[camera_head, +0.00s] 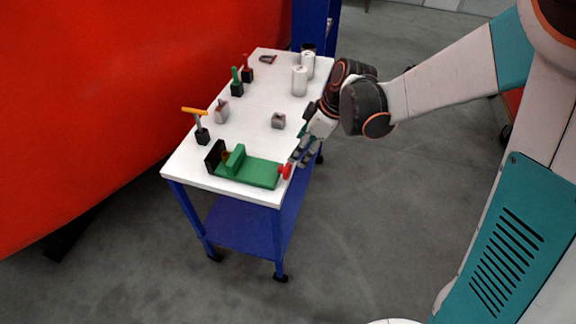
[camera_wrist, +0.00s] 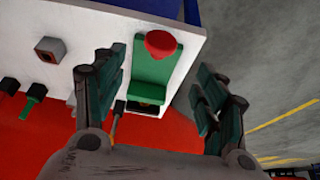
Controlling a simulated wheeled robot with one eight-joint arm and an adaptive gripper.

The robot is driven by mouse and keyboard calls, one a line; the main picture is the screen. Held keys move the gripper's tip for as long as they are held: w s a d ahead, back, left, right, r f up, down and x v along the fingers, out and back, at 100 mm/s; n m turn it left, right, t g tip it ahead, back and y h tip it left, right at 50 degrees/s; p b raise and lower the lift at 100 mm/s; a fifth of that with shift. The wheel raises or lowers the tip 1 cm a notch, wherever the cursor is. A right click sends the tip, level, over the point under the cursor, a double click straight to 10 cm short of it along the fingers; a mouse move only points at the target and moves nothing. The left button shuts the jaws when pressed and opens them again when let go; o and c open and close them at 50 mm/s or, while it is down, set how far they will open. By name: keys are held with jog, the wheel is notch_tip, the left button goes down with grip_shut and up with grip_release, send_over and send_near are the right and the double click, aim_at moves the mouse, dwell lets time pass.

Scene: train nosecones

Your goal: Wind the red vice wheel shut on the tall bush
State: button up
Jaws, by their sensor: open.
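The green vice (camera_head: 250,172) lies along the near edge of the white table, with a dark block at its left end. Its red wheel (camera_head: 285,171) is at the right end, by the table's edge. A small brownish piece (camera_head: 227,156), perhaps the tall bush, shows partly between the jaws; most of it is hidden. My gripper (camera_head: 298,157) is open just beside and above the wheel. In the wrist view, the red wheel (camera_wrist: 160,43) lies ahead between the spread fingers, with the green vice (camera_wrist: 155,70) beyond it. I see no contact with the wheel.
On the white table (camera_head: 262,98) stand an orange-handled tool (camera_head: 195,111), green-handled (camera_head: 236,76) and red-handled (camera_head: 247,63) tools, a grey block (camera_head: 278,121), a pinkish-grey block (camera_head: 222,111) and white cylinders (camera_head: 299,81). A large red body (camera_head: 110,90) borders the left. Floor at right is clear.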

aim_at(290, 166)
jog(key=b+x, duration=0.3)
jog(key=x, duration=0.7)
jog(key=shift+a+f+b, duration=0.1)
jog(key=shift+f+b, duration=0.2)
jog(key=shift+f, duration=0.1)
jog(key=c, duration=1.1)
